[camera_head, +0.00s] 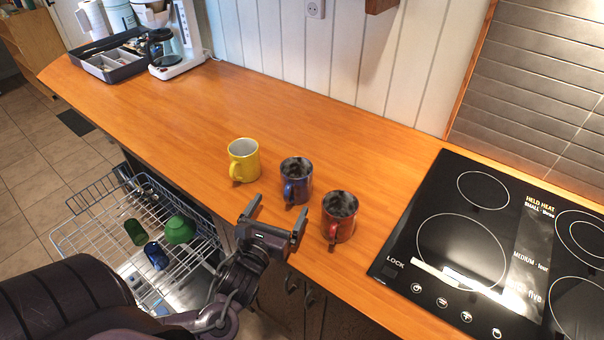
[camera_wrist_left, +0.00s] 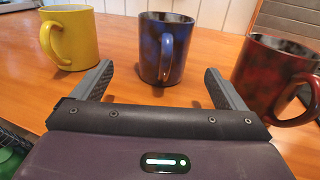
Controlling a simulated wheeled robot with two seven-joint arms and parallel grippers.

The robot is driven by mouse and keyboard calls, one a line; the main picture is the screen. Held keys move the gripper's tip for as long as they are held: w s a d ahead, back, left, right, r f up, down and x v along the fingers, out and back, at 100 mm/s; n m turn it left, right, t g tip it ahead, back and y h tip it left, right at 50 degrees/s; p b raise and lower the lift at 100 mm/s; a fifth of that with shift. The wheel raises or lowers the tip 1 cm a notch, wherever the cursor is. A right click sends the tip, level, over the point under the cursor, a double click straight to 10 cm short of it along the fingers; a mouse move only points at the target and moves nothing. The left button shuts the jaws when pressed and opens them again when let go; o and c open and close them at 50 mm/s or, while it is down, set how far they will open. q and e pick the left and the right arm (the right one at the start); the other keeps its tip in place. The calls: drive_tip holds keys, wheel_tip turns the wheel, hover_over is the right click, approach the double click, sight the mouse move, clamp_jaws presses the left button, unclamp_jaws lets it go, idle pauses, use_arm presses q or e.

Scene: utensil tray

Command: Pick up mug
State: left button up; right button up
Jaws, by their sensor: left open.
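Three mugs stand upright on the orange wooden counter (camera_head: 300,105). The yellow mug (camera_head: 244,160) is on the left, the dark blue mug (camera_head: 297,180) in the middle and the red mug (camera_head: 340,216) on the right. My left gripper (camera_head: 276,213) is open and empty at the counter's front edge, just short of the blue mug. In the left wrist view the blue mug (camera_wrist_left: 166,48) stands ahead, between the lines of the two fingers, its handle facing me. The yellow mug (camera_wrist_left: 70,38) and red mug (camera_wrist_left: 274,80) stand outside the fingers there. My right gripper is out of view.
A black cooktop (camera_head: 470,245) lies to the right of the mugs. A coffee maker (camera_head: 172,45) and a grey utensil tray (camera_head: 110,62) stand at the far left. An open dishwasher rack (camera_head: 90,235) with cups is below the counter's front edge. The counter's middle is clear.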

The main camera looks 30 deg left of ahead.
sight(291, 190)
use_arm(q)
drive_tip(key=shift+w+r, duration=0.15)
drive_tip(key=shift+w, duration=0.2)
drive_tip(key=shift+w+a+r, duration=0.1)
drive_tip(key=shift+w+a, duration=0.05)
drive_tip(key=shift+w, duration=0.15)
drive_tip(key=shift+w+r+p, duration=0.15)
drive_tip(key=shift+w+p, duration=0.25)
drive_tip(key=shift+w, duration=0.4)
drive_tip(key=p+x, duration=0.1)
drive_tip(key=x, duration=0.2)
drive_tip(key=shift+w, duration=0.75)
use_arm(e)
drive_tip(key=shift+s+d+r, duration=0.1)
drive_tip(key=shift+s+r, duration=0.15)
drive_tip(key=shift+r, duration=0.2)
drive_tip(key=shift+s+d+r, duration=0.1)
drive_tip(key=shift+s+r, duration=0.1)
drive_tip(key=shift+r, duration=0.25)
use_arm(q)
drive_tip(key=c, duration=1.2)
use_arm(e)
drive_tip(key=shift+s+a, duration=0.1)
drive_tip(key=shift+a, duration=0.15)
use_arm(q)
drive_tip(key=shift+c, duration=0.2)
